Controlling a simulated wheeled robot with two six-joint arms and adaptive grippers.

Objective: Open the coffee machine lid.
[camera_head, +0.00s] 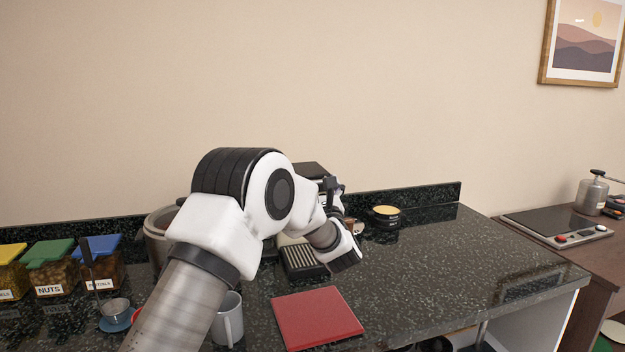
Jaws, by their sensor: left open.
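The coffee machine (312,169) stands on the dark counter against the back wall, mostly hidden behind my left arm. Its dark top shows above the arm, and its slatted drip tray (301,262) shows below it. My left gripper (332,187) is open at the right side of the machine, close to its upper part. The wrist covers much of the gripper, and I cannot tell whether it touches the machine. The lid's state is hard to make out. My right gripper is not in view.
A red board (316,317) lies in front of the machine, with a white mug (229,318) to its left. A round dark tin (385,214) stands at right. Lidded jars (50,268) and a small cup (116,312) are at left.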

